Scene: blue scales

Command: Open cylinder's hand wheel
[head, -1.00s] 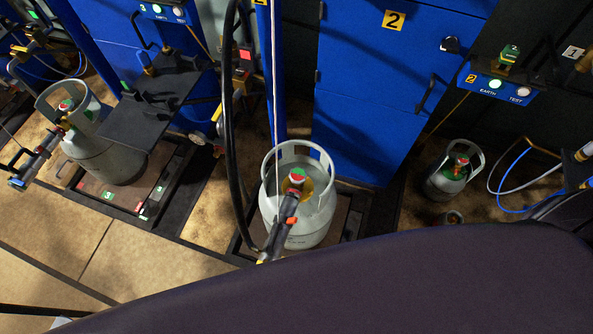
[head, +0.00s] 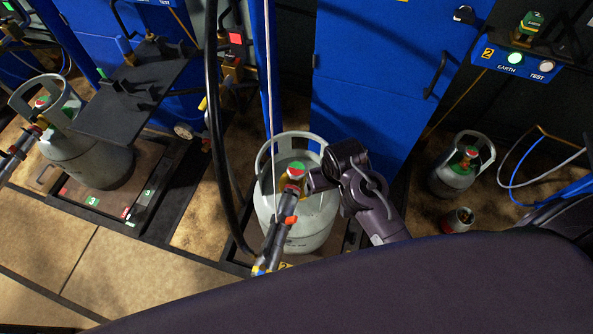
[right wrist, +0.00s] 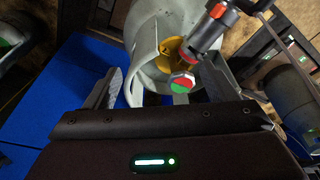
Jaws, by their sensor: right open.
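The middle grey gas cylinder (head: 303,222) stands upright on a scale, with a pierced collar around its top. Its hand wheel (head: 295,170), with a red and green cap, sits inside the collar; a dark hose connector (head: 277,238) is attached beside it. My right gripper (head: 313,181) is at the collar's right side, close to the wheel. In the right wrist view its two fingers are spread, and the hand wheel (right wrist: 182,82) shows between them, nearer the right finger. I cannot tell whether a finger touches it. My left gripper is not in view.
Another cylinder (head: 88,158) stands on a scale at the left, below a black shelf (head: 140,92). A smaller cylinder (head: 456,172) stands at the right. Black hoses hang left of the middle cylinder. A blue cabinet (head: 375,95) stands behind it.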

